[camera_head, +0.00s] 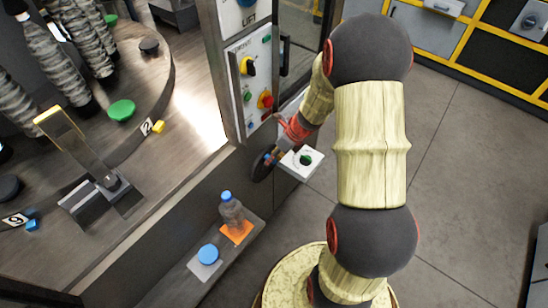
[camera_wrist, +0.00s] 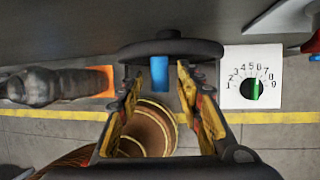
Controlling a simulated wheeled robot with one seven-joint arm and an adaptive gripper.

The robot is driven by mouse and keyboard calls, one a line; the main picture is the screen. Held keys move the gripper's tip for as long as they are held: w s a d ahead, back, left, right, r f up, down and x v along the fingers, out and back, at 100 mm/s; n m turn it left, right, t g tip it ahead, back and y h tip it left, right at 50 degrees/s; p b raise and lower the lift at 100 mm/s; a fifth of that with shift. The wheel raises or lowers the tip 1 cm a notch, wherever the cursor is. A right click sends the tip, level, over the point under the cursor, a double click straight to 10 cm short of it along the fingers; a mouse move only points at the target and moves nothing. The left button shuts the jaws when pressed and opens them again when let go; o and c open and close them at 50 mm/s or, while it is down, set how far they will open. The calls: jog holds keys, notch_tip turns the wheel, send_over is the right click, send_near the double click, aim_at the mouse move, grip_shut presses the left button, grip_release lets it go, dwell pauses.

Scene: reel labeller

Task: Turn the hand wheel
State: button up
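The hand wheel (camera_head: 261,166) is a dark disc on the side of the machine, partly hidden by my gripper in the head view. In the wrist view its dark rim (camera_wrist: 170,47) shows nearly edge-on, with a blue handle (camera_wrist: 160,76) sticking out toward me. My gripper (camera_head: 277,155) is at the wheel. In the wrist view the gripper (camera_wrist: 168,82) is open, its yellow-padded fingers on either side of the blue handle.
A control panel (camera_head: 254,83) stands above.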

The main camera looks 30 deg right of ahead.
jog(key=shift+c, duration=0.6)
jog(key=c, duration=0.8)
grip_shut()
